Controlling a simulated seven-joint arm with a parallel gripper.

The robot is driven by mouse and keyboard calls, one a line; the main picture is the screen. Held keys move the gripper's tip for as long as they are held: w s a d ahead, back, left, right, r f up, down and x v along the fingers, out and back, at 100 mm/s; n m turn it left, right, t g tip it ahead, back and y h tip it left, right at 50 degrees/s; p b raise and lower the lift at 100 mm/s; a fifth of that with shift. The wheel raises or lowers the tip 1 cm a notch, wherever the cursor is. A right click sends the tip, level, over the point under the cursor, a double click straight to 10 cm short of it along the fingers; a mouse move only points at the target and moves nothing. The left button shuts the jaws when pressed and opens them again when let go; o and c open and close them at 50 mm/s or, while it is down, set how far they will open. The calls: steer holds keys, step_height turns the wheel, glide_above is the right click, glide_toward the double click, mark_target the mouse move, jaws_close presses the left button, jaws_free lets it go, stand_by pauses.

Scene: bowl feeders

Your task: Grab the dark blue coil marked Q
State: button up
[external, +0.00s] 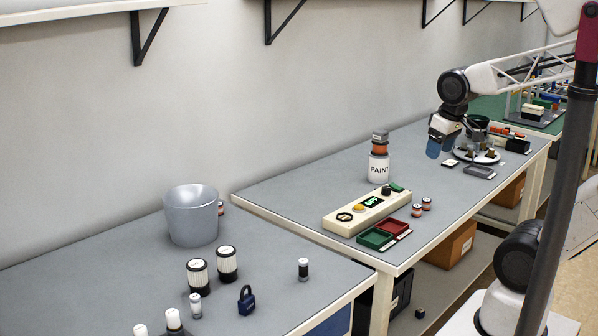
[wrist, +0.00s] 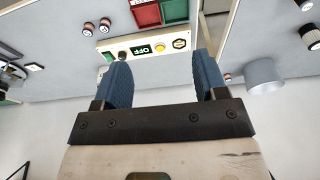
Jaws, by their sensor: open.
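I cannot make out a dark blue coil marked Q in either view. Small copper-banded coils (external: 427,203) stand beside the trays in the external view; similar ones show in the wrist view (wrist: 88,28). Their markings are too small to read. My gripper (external: 440,147) is above the far table, left of the bowl feeder (external: 479,153). In the wrist view my gripper (wrist: 160,62) has its two blue fingers spread wide, with nothing between them.
A control box (external: 367,211), green tray (external: 375,238), red tray (external: 393,227) and paint can (external: 379,168) stand on the far table. The near table holds a grey bucket (external: 191,215), ribbed filters (external: 227,263) and a dark blue padlock (external: 246,300).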

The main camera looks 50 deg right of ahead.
steer(key=w+a+r+n, duration=0.2)
steer(key=w, duration=0.7)
steer(key=w+a+r+n, duration=0.1)
steer(key=w+a+n, duration=0.1)
steer(key=w, duration=0.7)
steer(key=n+g, duration=0.3)
steer(key=n, duration=0.6)
glide_above(219, 204)
steer(key=f, duration=2.1)
steer(key=shift+s+d+f, duration=0.1)
steer(key=shift+d+f, duration=0.25)
steer(key=shift+w+a+f, duration=0.25)
steer(key=shift+w+f, duration=0.05)
steer(key=shift+f, duration=0.05)
steer(key=shift+f, duration=1.3)
